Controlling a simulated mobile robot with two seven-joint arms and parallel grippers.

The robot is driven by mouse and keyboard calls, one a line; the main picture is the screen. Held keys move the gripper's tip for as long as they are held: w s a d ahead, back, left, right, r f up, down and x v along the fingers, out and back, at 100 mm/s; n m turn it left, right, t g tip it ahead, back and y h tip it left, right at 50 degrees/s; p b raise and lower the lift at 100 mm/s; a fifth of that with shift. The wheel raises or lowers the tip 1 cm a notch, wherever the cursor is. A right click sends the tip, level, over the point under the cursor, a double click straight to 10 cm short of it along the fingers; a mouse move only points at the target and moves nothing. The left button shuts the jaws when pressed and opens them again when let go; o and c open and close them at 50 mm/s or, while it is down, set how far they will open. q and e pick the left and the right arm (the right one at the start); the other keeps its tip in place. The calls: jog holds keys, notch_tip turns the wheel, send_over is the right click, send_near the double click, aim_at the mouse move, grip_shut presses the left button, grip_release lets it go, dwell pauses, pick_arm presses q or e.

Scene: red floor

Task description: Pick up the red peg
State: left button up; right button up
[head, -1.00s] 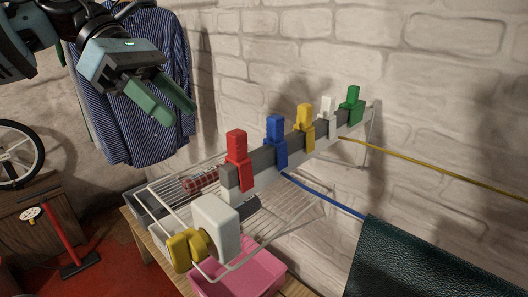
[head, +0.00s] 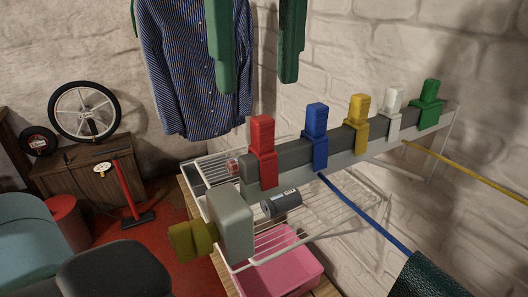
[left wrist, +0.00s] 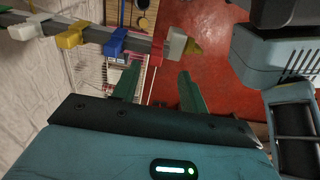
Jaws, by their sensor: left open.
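The red peg (head: 262,150) stands upright, clipped on the near end of a grey rail (head: 290,152) on the wall-side rack. In the left wrist view the red peg (left wrist: 146,48) shows beyond the fingertips. My left gripper (head: 257,86) is open, its two green fingers hanging down from the top edge above the red peg, apart from it. The left wrist view shows the fingers (left wrist: 158,70) spread with nothing between them. My right gripper is not in view.
Blue (head: 316,135), yellow (head: 358,122), white (head: 391,112) and green (head: 428,104) pegs sit further along the rail. A pink bin (head: 285,270) is below; a striped shirt (head: 190,70) hangs behind.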

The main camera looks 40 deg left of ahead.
aim_at(263, 118)
pick_arm(q)
jog(key=shift+f, duration=0.6)
jog(key=f, duration=0.4)
jog(key=shift+w+a+p, duration=0.1)
jog(key=shift+w+p, duration=0.2)
jog(key=shift+w, duration=0.05)
jog(key=shift+f, duration=0.6)
grip_shut()
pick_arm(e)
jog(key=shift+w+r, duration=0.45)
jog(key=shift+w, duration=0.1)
pick_arm(q)
jog(key=shift+r, duration=0.1)
jog(key=shift+r, duration=0.3)
notch_tip(263, 118, up, 9)
jog(key=shift+r, duration=0.15)
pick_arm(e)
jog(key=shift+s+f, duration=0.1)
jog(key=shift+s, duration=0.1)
